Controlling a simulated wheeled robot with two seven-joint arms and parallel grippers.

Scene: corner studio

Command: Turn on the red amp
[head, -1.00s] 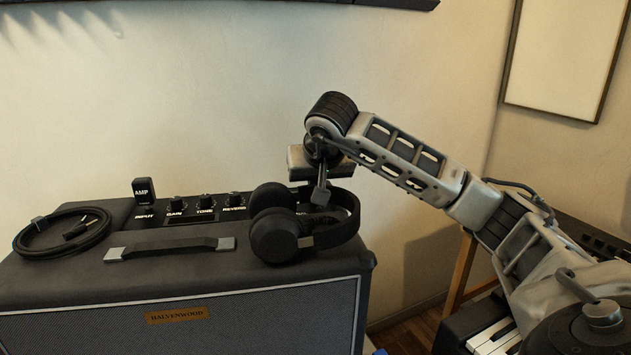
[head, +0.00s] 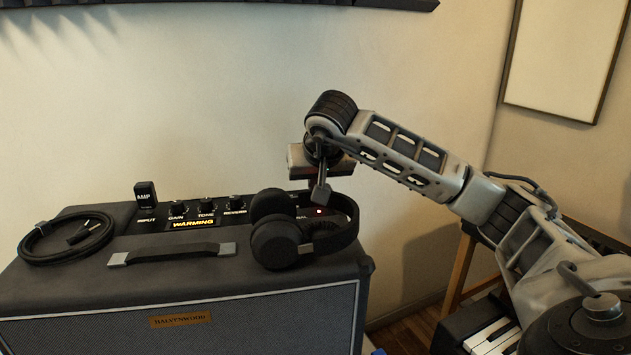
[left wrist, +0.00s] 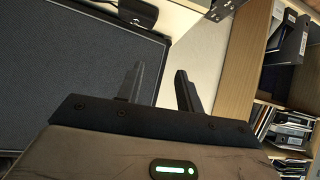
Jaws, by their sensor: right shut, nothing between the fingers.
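The amp (head: 300,290) is a dark grey cabinet labelled HALVENWOOD, at the lower left of the head view; it does not look red. Its top panel has several knobs, a lit yellow WARMING display (head: 193,224) and a glowing red light (head: 319,211) at the right end. My right gripper (head: 319,196) is shut and empty, pointing down just above the red light; I cannot tell if it touches the panel. The switch there is hidden or too small to make out. My left gripper (left wrist: 158,78) shows in the left wrist view, open and empty.
Black headphones (head: 285,240) lie on the amp close to my right gripper and hide part of the panel. A coiled cable (head: 65,236) and a carrying handle (head: 172,254) are on the amp top. A piano keyboard (head: 492,325) is at right. The left wrist view shows shelves (left wrist: 245,75).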

